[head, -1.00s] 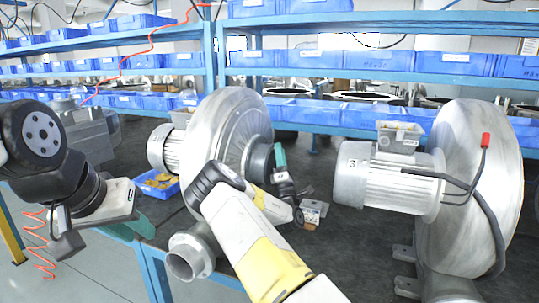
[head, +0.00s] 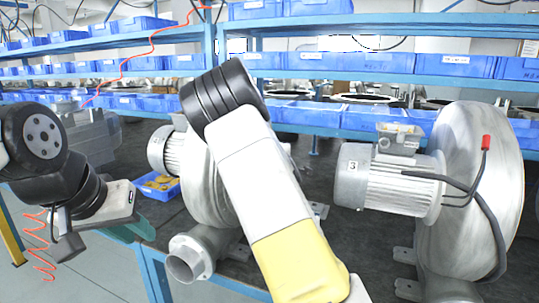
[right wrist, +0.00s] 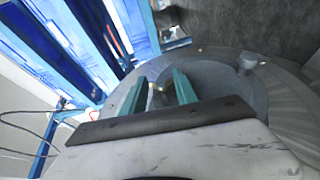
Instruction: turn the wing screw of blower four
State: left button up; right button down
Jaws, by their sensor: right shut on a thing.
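A large grey blower (head: 200,185) stands mid-bench, partly hidden behind my right arm; I see no number on it. My right gripper is hidden in the head view. In the right wrist view my right gripper (right wrist: 160,92) has its two teal fingers on either side of a small, pale, brassy part (right wrist: 155,89), taken to be the wing screw, over the blower's round grey face (right wrist: 220,80). It is shut on that part, whose shape is mostly hidden. My left gripper (head: 132,230) hangs at the bench's left front edge, away from the blowers; its finger gap is unclear.
Another blower (head: 475,190), its motor marked 3, stands at the right with a black cable and red-tipped lever. A blue bin (head: 157,192) with yellow parts sits left of the middle blower. Blue shelves with bins line the back. Dark bench top shows between the blowers.

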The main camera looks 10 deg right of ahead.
jog(key=shift+w+d+r+m+g+y, duration=0.15)
jog(key=shift+m+g+y, duration=0.5)
jog(key=shift+g, duration=1.05)
jog(key=shift+w+d+r+m+g+y, duration=0.15)
jog(key=shift+r+m+g+y, duration=0.2)
jog(key=shift+g+y, duration=0.9)
jog(key=shift+w+d+r+m+g+y, duration=0.15)
jog(key=shift+m+g+y, duration=0.25)
jog(key=shift+g, duration=1.75)
jog(key=shift+a, duration=0.15)
jog(key=c, duration=0.9)
grip_release()
jog(key=shift+c, duration=0.2)
